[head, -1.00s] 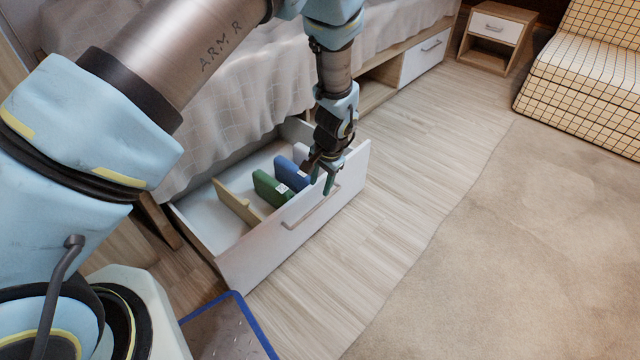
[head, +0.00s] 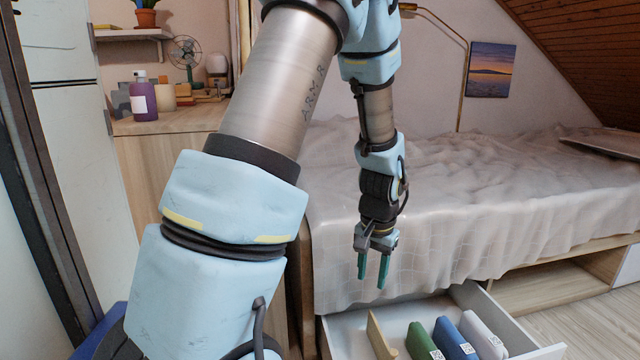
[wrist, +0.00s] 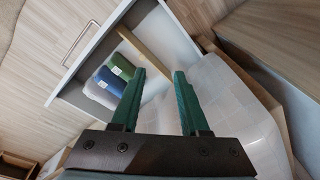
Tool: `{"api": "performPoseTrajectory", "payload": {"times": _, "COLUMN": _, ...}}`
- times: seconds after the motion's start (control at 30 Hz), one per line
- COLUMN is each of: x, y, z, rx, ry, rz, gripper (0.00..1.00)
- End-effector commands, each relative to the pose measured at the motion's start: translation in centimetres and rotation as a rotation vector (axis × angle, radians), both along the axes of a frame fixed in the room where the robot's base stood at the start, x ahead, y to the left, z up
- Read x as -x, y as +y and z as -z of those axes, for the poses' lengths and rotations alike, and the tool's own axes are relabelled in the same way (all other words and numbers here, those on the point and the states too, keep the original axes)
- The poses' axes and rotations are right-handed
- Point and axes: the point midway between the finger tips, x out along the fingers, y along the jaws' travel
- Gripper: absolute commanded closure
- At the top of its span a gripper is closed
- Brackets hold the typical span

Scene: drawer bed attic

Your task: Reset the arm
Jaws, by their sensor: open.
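My gripper (head: 372,268) hangs pointing down in the head view, in front of the bed's side and above the open drawer. Its two green fingers are apart with nothing between them. They also show parted and empty in the wrist view (wrist: 158,100). My arm reaches across the middle of the head view, bent at the elbow.
The open white drawer (head: 345,326) under the bed (head: 430,220) holds a wooden divider (head: 380,337), a green item (head: 422,343), a blue item (head: 454,338) and a pale item (head: 484,335). A wooden cabinet (head: 165,150) stands left, with a purple bottle (head: 143,98) on top.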

Motion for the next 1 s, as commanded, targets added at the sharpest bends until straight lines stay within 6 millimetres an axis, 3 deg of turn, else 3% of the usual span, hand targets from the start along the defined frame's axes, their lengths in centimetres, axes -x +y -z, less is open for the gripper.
{"api": "performPoseTrajectory", "payload": {"times": 0.03, "x": 0.1, "y": 3.1, "z": -1.7, "rx": 0.015, "ry": -0.005, "rz": -0.077, "gripper": 0.55}}
{"api": "performPoseTrajectory", "payload": {"times": 0.2, "x": 2.0, "y": 10.1, "z": -4.9, "rx": 0.047, "ry": -0.008, "rz": -0.265, "gripper": 0.55}}
{"api": "performPoseTrajectory", "payload": {"times": 0.5, "x": 6.2, "y": 17.2, "z": -7.6, "rx": 0.078, "ry": -0.023, "rz": -0.488, "gripper": 0.55}}
{"api": "performPoseTrajectory", "payload": {"times": 0.57, "x": 7.1, "y": 18.3, "z": -8.0, "rx": 0.083, "ry": -0.028, "rz": -0.528, "gripper": 0.55}}
{"api": "performPoseTrajectory", "payload": {"times": 1.0, "x": 6.9, "y": 18.0, "z": -17.3, "rx": 0.082, "ry": -0.025, "rz": -0.517, "gripper": 0.55}}
